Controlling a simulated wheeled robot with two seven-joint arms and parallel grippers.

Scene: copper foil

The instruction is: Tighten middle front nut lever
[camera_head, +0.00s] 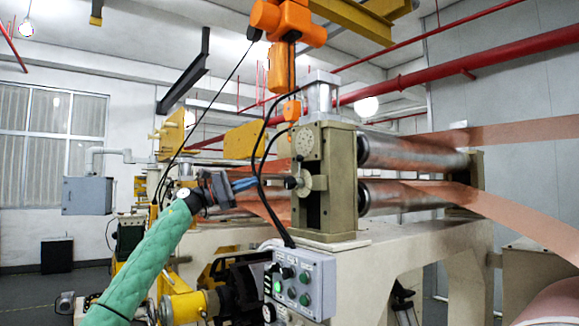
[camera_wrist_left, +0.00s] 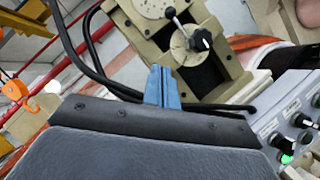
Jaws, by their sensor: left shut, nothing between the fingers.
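The middle front nut lever (camera_head: 293,182) sits on the front face of the beige roller stand (camera_head: 340,165), a small round hub with a black-knobbed arm. In the left wrist view the lever (camera_wrist_left: 186,29) shows a thin bar with a dark knob at each end, slanting over a pale disc. My left gripper (camera_head: 254,182) has blue fingers, shut and empty, pointing right towards the lever in the head view. In the left wrist view its fingertips (camera_wrist_left: 161,70) lie below and left of the lever, apart from it. My right gripper is in neither view.
A grey control box (camera_head: 316,265) with buttons stands below the lever. Steel rollers (camera_head: 410,152) carry copper foil (camera_head: 530,230) to the right.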

